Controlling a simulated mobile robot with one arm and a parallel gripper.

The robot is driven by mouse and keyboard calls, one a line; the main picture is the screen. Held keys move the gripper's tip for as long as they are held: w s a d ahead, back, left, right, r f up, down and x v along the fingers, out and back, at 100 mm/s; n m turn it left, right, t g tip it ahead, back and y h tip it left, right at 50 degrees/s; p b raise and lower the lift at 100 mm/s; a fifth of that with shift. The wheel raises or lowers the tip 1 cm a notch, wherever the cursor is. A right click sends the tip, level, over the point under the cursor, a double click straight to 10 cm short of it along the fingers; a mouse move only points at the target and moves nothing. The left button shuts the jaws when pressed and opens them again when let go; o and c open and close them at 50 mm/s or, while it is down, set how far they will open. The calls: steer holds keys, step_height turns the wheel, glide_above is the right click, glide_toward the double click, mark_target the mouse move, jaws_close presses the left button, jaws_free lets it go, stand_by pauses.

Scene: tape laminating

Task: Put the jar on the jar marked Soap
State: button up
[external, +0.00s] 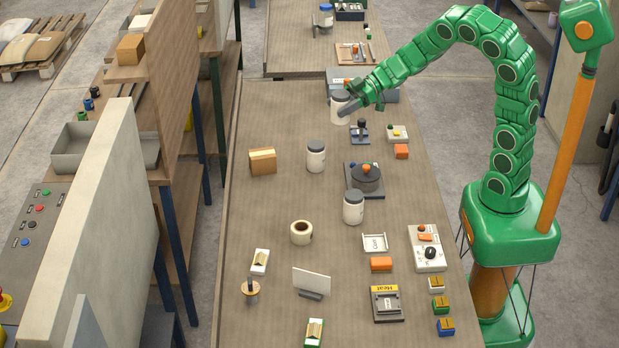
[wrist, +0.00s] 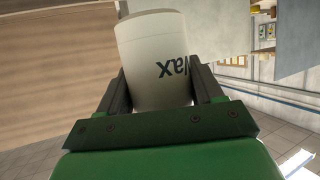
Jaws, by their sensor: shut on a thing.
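My gripper (external: 350,105) is shut on a white jar (external: 339,100) near the far end of the table. The wrist view shows the held jar (wrist: 155,62) between both fingers, with upside-down lettering that reads "ax" after a partly hidden letter, likely "Wax". Two similar white jars stand upright on the table, a middle jar (external: 316,156) and a nearer jar (external: 353,208). Their labels are too small to read in the external view, so I cannot tell which is marked Soap. I cannot tell whether the held jar touches the table.
A dark round pot-like thing (external: 367,178) on a plate stands between the two jars, to the right. The table's (external: 250,205) left strip is largely clear.

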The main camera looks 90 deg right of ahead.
steer(key=shift+w+d+f, duration=0.4)
steer(key=shift+w+f, duration=0.8)
steer(key=shift+w+d+f, duration=0.35)
steer(key=shift+w+f, duration=0.8)
steer(key=shift+w, duration=0.05)
steer(key=shift+w+d+f, duration=0.4)
steer(key=shift+w+f, duration=0.95)
steer(key=shift+f, duration=1.45)
steer(key=shift+f, duration=0.1)
steer(key=o, duration=1.2)
steer(key=shift+o, duration=0.2)
steer(key=shift+d, duration=0.1)
steer(key=v, duration=1.2)
steer(key=shift+r, duration=0.2)
